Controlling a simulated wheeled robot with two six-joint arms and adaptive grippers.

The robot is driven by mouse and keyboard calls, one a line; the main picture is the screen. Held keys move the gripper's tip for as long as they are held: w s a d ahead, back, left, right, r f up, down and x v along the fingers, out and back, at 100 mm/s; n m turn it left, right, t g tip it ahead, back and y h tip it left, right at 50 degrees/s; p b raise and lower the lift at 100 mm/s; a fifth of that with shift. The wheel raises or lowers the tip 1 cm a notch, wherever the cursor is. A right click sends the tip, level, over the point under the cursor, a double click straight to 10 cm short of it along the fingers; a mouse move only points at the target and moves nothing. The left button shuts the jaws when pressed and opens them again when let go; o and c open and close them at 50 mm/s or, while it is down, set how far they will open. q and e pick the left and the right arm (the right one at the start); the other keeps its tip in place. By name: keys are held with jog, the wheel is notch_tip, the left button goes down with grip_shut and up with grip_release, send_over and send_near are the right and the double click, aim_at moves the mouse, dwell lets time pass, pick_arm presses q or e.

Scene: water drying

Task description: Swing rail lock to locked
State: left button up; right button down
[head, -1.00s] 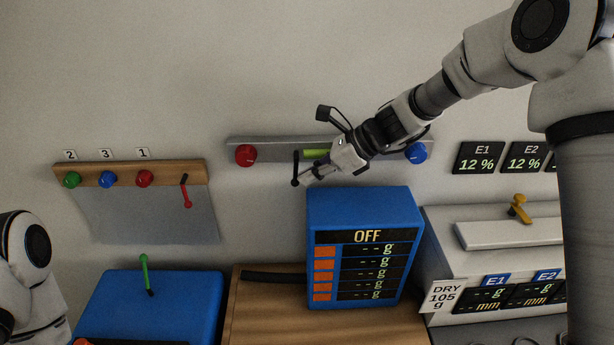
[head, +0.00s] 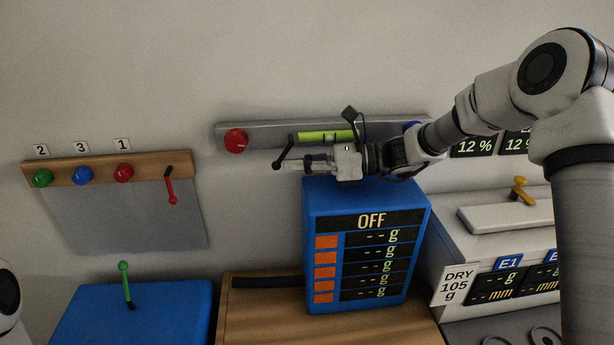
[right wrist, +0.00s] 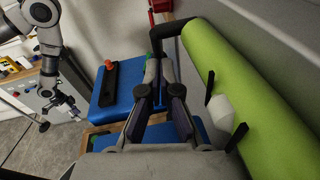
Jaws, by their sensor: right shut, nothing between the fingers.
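The black lever (head: 286,150), which I take for the rail lock, sits at the left end of a bright green tube (head: 326,136) on the grey wall rail (head: 262,133). It hangs down and tilts left at its lower end. My right gripper (head: 284,166) is shut and empty, its tips right at the lever's lower end; I cannot tell if they touch. In the right wrist view, the shut fingers (right wrist: 157,68) point at the lever (right wrist: 166,48), beside the large green tube (right wrist: 222,70). My left gripper (right wrist: 66,104) shows small and dark there; its jaws are unclear.
A blue box reading OFF (head: 318,205) stands just below my right gripper. A red knob (head: 236,141) is left on the rail. A wooden board (head: 100,171) carries coloured knobs and a red lever (head: 171,186). A green lever (head: 126,284) stands on a blue case (head: 165,310).

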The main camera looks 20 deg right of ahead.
aim_at(277, 164)
jog(key=shift+w+a+r+b, duration=0.15)
jog(key=shift+a+b, duration=0.3)
jog(key=shift+a, duration=0.55)
jog(key=shift+w+a+b, duration=0.1)
jog(key=shift+a+b, duration=0.2)
jog(key=shift+b, duration=0.15)
jog(key=shift+a, duration=0.2)
jog(key=shift+w+a+r+t+y+b, duration=0.2)
jog(key=shift+a+t+y+b, duration=0.1)
jog(key=shift+y+b, duration=0.25)
pick_arm(q)
notch_tip(277, 164, down, 4)
jog(key=shift+r, duration=0.15)
pick_arm(e)
jog(key=shift+r, duration=0.15)
jog(key=shift+a+r, duration=0.1)
jog(key=shift+r, duration=0.05)
